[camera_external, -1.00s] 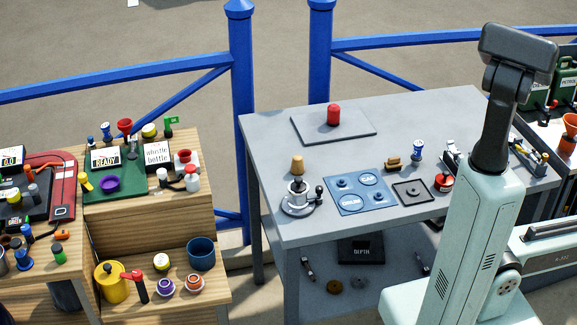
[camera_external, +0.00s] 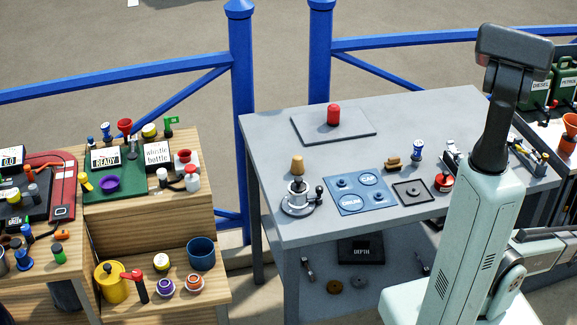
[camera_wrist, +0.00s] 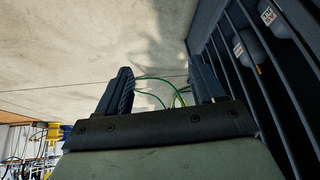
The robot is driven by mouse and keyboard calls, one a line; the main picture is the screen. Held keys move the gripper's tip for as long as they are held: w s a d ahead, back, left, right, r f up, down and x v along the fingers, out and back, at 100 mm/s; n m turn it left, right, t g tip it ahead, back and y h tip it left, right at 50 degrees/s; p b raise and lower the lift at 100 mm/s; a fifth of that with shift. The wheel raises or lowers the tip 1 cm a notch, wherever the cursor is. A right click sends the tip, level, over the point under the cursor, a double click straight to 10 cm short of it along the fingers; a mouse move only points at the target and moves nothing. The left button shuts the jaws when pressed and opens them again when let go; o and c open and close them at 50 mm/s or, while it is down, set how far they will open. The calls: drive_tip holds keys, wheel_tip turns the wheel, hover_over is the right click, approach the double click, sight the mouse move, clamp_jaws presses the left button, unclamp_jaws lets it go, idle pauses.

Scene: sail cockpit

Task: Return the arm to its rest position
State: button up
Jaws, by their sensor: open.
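My gripper (camera_wrist: 163,88) shows in the wrist view with its two dark fingers spread wide apart and nothing between them. Green wires show beyond the gap between the fingers, over a pale floor. In the external view my arm stands at the right, in front of the grey table (camera_external: 300,130); the gripper itself is out of that picture.
The table carries a red cylinder (camera_external: 334,114), a winch-like piece (camera_external: 298,198), a blue panel (camera_external: 362,192) and a red-topped piece (camera_external: 443,183). In the wrist view a dark barred rack (camera_wrist: 262,75) runs close along the right. Crowded wooden benches (camera_external: 160,225) stand at the left.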

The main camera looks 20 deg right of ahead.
drive_tip(key=w+a+f+n+y, duration=0.3)
drive_tip(key=w+a+f, duration=0.1)
drive_tip(key=a, duration=1.1)
drive_tip(key=w+a+f+n+g+y, duration=0.1)
drive_tip(key=w+a+f+n+y, duration=0.25)
drive_tip(key=a, duration=1.15)
drive_tip(key=w+a+f+n+y, duration=0.25)
drive_tip(key=a+f, duration=0.25)
drive_tip(key=a, duration=1)
drive_tip(key=s+a+r+n+g+h, duration=0.1)
drive_tip(key=s+a+r+n+g, duration=0.1)
drive_tip(key=a, duration=0.7)
drive_tip(key=s+a+r+n+g+h, duration=0.1)
drive_tip(key=s+a, duration=0.4)
drive_tip(key=a, duration=0.5)
drive_tip(key=s+a+r+n+g+h, duration=0.1)
drive_tip(key=s+a+r+n+g, duration=0.2)
drive_tip(key=a, duration=0.7)
drive_tip(key=shift+s+a+r+g+h, duration=0.3)
drive_tip(key=shift+s+g, duration=0.1)
drive_tip(key=shift+g, duration=0.2)
